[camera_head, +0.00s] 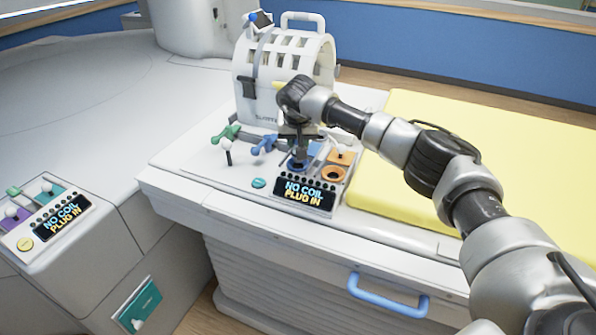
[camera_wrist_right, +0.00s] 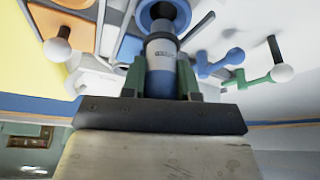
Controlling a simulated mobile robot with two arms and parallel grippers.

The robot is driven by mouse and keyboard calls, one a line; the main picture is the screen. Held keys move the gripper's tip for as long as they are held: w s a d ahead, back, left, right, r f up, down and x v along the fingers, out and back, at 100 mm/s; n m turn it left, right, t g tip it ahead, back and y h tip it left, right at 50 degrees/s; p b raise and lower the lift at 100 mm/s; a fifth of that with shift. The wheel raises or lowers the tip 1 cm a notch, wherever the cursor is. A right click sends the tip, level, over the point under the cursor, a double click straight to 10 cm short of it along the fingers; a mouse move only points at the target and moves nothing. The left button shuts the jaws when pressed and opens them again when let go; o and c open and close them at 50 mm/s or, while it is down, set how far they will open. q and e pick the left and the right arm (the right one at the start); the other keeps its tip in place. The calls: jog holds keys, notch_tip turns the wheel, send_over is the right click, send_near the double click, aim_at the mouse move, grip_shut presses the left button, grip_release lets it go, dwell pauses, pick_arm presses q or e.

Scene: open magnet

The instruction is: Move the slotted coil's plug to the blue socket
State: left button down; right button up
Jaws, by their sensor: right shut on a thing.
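The slotted coil (camera_head: 285,68) is a white arched shell with rows of slots and a handle on top, standing at the back of the white bed end. My right gripper (camera_wrist_right: 161,80) is shut on the plug (camera_wrist_right: 161,52), a grey and blue cylinder between its green-edged fingers. The blue socket (camera_head: 297,166) is a round ring on the panel directly below my right gripper (camera_head: 299,148); its blue ring also shows in the wrist view (camera_wrist_right: 184,12). The plug's end is at the ring; I cannot tell if it is seated. My left gripper is out of view.
An orange socket (camera_head: 333,175) sits right of the blue one. A display (camera_head: 304,194) reads "NO COIL PLUG IN". Green (camera_head: 226,134) and blue (camera_head: 264,146) levers and a white-knobbed stick (camera_head: 226,146) stand to the left. A yellow mattress (camera_head: 470,150) lies right.

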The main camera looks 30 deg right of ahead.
jog(key=shift+f+b, duration=0.9)
jog(key=shift+f, duration=0.85)
dwell(0.3)
jog(key=o, duration=1)
jog(key=b+v, duration=0.1)
jog(key=v, duration=0.9)
jog(key=shift+s+a+r, duration=0.1)
jog(key=shift+s+r, duration=0.05)
jog(key=shift+r, duration=0.25)
